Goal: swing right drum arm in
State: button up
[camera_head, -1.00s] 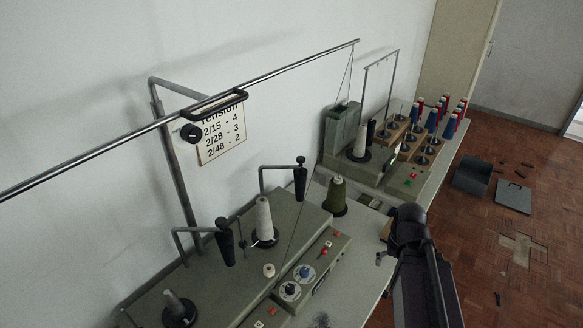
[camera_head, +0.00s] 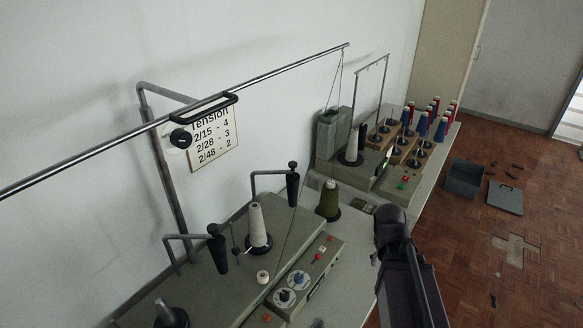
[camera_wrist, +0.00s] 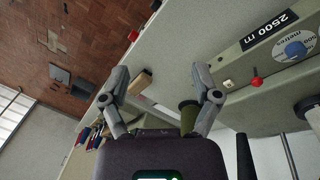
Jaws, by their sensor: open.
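The right drum arm (camera_head: 271,172) is a bent grey rod with a black handle (camera_head: 293,189) hanging from its outer end. It stands at the rear of the grey-green machine (camera_head: 215,290), beside a white thread cone (camera_head: 258,228). A similar left drum arm (camera_head: 188,237) with a black handle (camera_head: 217,252) stands nearer. In the wrist view my gripper (camera_wrist: 162,76) is open, with nothing between its spread fingers. In the head view my arm is right of the machine, well apart from the right drum arm; its fingers are hidden there.
A green cone (camera_head: 328,198) stands behind the machine's control panel (camera_head: 303,278). A long metal rail (camera_head: 260,78) crosses above. A second machine with several red and blue spools (camera_head: 422,125) is farther back. Open parquet floor (camera_head: 480,240) lies to the right.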

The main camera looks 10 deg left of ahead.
jog(key=w+a+n+t+h+b, duration=0.3)
jog(key=w+n+t, duration=0.1)
jog(key=w+n, duration=0.4)
jog(key=n+t+y+b, duration=0.5)
jog(key=n+t, duration=0.8)
jog(key=n, duration=1.2)
send_near(292, 165)
jog(key=s+b, duration=0.1)
jog(key=s, duration=0.2)
jog(key=shift+w+a+r+h, duration=0.1)
jog(key=shift+w+a+h, duration=0.15)
jog(key=shift+h, duration=0.15)
jog(key=shift+w, duration=0.15)
jog(key=w, duration=1.3)
jog(key=shift+w+d, duration=0.25)
grip_shut()
